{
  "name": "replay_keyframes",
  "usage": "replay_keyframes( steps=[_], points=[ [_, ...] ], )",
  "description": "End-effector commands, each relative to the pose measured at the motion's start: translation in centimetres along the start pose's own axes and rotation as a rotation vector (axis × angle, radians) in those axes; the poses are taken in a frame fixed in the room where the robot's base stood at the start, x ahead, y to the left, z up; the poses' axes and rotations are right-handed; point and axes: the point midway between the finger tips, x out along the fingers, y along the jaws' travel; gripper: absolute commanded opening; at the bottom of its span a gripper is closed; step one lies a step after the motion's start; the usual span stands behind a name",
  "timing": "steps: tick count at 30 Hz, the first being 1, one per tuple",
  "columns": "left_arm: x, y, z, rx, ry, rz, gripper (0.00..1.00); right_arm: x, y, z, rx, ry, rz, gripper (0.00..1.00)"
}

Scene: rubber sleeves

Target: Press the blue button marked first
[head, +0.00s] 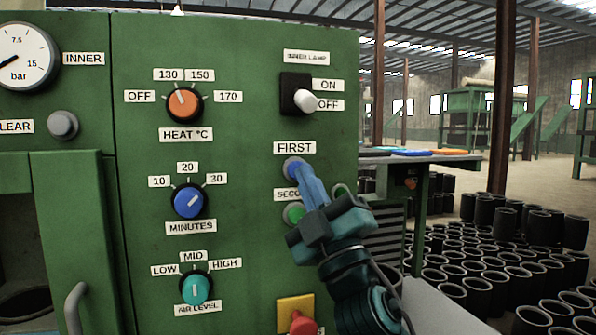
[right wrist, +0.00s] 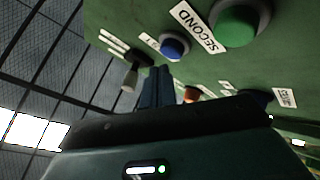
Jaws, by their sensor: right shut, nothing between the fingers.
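The blue button (head: 290,166) sits under the FIRST label on the green panel (head: 240,260). It also shows in the right wrist view (right wrist: 173,47), beside the green button and its SECOND label. My right gripper (head: 305,172) is shut and empty, its fingertips overlapping the right edge of the blue button in the head view. In the right wrist view the closed fingers (right wrist: 159,72) end just below the button. I cannot tell whether they touch it. My left gripper is not in view.
The green button (head: 293,214) is just below, its SECOND label partly hidden by my gripper. The lamp switch (head: 298,95) is above. A red knob (head: 301,324) is low on the panel. Black sleeves (head: 500,262) crowd the floor at right.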

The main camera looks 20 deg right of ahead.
Motion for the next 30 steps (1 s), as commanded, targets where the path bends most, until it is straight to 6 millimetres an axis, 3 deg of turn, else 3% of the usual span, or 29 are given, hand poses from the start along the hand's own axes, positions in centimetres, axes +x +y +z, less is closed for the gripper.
replay_keyframes(
  steps=[30],
  points=[
    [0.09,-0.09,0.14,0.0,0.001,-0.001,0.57,0.61,-0.41,0.42,0.0,0.0,0.001,0.0]
  ],
)
